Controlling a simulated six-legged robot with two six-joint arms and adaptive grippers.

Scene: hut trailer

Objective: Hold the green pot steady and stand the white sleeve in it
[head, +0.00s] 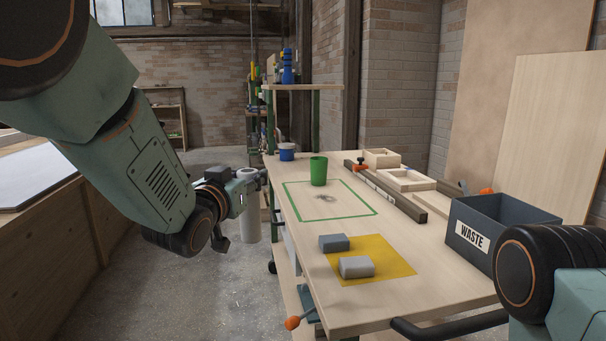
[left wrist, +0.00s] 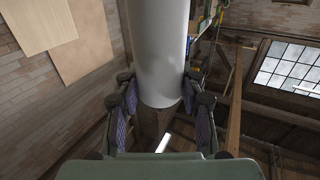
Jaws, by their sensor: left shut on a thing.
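The green pot (head: 318,171) stands upright on the workbench, at the back of a green taped outline (head: 288,197). Nothing touches it. My left gripper (head: 246,177) is shut on the white sleeve (head: 250,216) near its upper end. The sleeve hangs upright beyond the bench's left edge, apart from the bench and the pot. In the left wrist view the sleeve (left wrist: 160,45) fills the space between the two finger pads. My right arm shows only in part at the lower right of the head view; its gripper is not seen.
A waste bin (head: 475,240) is at the right. Wooden frames (head: 405,180) and a rail (head: 385,190) lie behind. A blue-and-white tub (head: 287,152) stands at the back left.

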